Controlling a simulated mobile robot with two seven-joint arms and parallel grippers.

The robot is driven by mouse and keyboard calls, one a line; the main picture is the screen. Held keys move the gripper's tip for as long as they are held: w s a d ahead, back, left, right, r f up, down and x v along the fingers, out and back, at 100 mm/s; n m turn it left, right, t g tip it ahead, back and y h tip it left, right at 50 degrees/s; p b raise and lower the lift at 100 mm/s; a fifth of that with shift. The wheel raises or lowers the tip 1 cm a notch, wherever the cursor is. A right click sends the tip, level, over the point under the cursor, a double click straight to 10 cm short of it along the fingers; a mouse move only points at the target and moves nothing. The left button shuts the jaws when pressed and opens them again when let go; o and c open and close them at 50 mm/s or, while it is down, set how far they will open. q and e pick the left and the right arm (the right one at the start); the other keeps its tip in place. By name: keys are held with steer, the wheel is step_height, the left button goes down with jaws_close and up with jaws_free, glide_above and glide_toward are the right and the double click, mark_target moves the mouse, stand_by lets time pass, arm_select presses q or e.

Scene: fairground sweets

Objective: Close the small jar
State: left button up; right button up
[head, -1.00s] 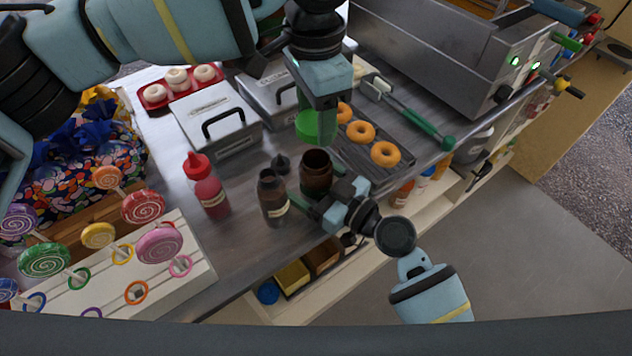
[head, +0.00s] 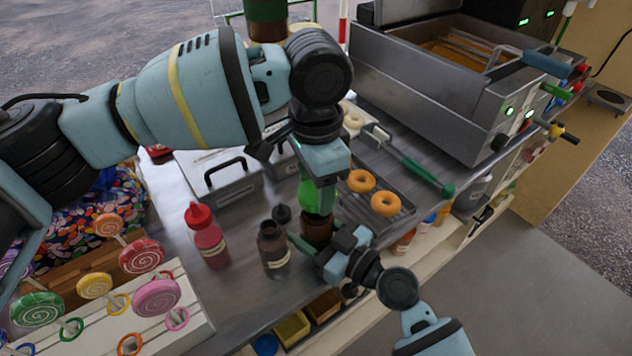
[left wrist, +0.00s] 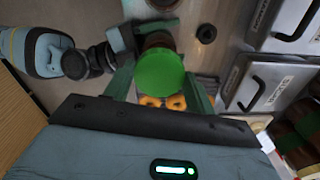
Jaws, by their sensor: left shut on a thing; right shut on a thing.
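The small brown jar (head: 316,231) stands at the counter's front part. My right gripper (head: 320,240) is shut around its body from the front right. The green lid (head: 308,196) is held by my left gripper (head: 318,194), which is shut on it from above. The lid is right over the jar's mouth and hides it; I cannot tell whether it is seated or just above. In the left wrist view the round green lid (left wrist: 160,72) covers part of the brown jar (left wrist: 158,40), and my right gripper (left wrist: 122,42) is beside the jar.
An open brown bottle (head: 273,252) stands left of the jar, with a dark cap (head: 281,214) behind it. A red sauce bottle (head: 208,240) is further left. Doughnuts on a rack (head: 402,221) lie right. Lollipops (head: 140,257) stand front left. A metal fryer (head: 430,100) is behind.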

mark_target(317, 229)
arm_select(q)
steer(key=shift+f, duration=0.5)
steer(key=shift+f, duration=0.9)
steer(key=shift+f, duration=0.55)
stand_by(0.3)
